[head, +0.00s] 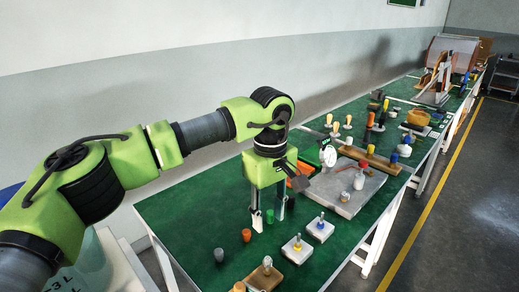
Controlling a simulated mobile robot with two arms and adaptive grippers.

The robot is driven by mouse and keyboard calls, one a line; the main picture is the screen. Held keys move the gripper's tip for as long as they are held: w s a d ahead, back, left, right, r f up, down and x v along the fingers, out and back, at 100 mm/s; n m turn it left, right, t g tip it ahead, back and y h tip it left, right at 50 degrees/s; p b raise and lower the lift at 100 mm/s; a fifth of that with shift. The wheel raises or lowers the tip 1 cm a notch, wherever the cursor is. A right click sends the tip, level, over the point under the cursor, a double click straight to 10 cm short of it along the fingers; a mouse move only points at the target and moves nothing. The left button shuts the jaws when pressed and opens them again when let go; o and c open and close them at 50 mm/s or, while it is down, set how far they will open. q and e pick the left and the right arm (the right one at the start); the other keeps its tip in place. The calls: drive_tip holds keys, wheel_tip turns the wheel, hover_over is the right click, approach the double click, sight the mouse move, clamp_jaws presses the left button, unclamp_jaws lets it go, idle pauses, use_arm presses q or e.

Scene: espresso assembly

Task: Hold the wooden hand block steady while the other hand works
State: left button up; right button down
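My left gripper (269,218) hangs over the green table from its arm, fingers pointing down. The two pale fingers stand apart, with a small green cylinder (270,216) showing between them; no contact with it is visible. A tan wooden block (251,279) with a metal knob on top sits at the table's near edge, below and apart from the gripper. It may be the wooden hand block, but I cannot tell for certain. My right gripper is not in view.
Two pale blocks with knobs (299,254) (320,234) stand right of the gripper. A grey slab (345,195) and a wooden rack (370,159) lie beyond. The table's left part is clear.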

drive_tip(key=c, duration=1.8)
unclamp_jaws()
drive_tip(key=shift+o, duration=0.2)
